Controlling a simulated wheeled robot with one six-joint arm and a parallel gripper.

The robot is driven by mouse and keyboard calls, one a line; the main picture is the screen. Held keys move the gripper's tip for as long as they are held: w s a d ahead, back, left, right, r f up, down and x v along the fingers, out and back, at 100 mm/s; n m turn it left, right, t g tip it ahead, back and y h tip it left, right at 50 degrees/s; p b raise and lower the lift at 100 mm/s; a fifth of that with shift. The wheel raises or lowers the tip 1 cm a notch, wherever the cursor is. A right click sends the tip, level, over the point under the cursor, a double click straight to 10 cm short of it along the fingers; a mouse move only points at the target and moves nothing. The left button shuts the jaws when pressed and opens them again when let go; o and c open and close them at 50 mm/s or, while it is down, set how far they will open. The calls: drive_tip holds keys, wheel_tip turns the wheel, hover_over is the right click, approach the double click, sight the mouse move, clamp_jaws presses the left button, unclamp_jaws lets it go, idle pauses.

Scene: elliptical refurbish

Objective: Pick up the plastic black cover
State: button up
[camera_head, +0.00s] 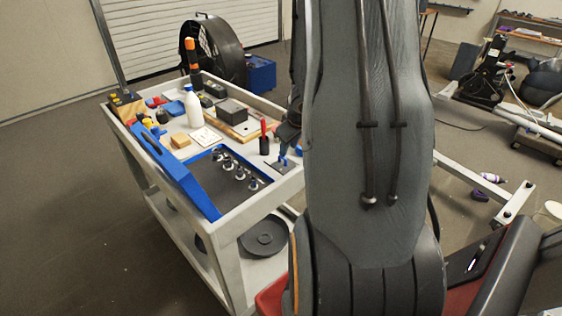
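A round, flat black piece (250,243) lies on the lower shelf of the white cart. It looks like a plastic cover, but I cannot be sure it is the one named. A second dark rounded piece (200,242) shows partly behind the cart's leg on the same shelf. My gripper (285,158) is over the near right part of the cart's top, above the round black piece in the picture. My large grey arm hides much of it. Blue parts show at its end, too small to tell the fingers apart or whether they hold anything.
The white cart's rim (262,205) surrounds a blue tool case (175,165), a white bottle (194,107) and several small items. A black fan (212,50) and blue box stand behind. Exercise machine parts stand at right. The floor left of the cart is clear.

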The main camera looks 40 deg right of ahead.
sight(285, 165)
drive_tip(key=shift+w+a+f+b, duration=0.1)
drive_tip(key=shift+w+f+b, duration=0.25)
drive_tip(key=shift+f, duration=0.25)
drive_tip(key=shift+w+a+f+b, duration=0.1)
drive_tip(key=shift+w+f+b, duration=0.25)
drive_tip(key=shift+f, duration=0.2)
drive_tip(key=b+x, duration=0.3)
drive_tip(key=x, duration=0.1)
drive_tip(key=shift+w+d+f, duration=0.15)
clamp_jaws()
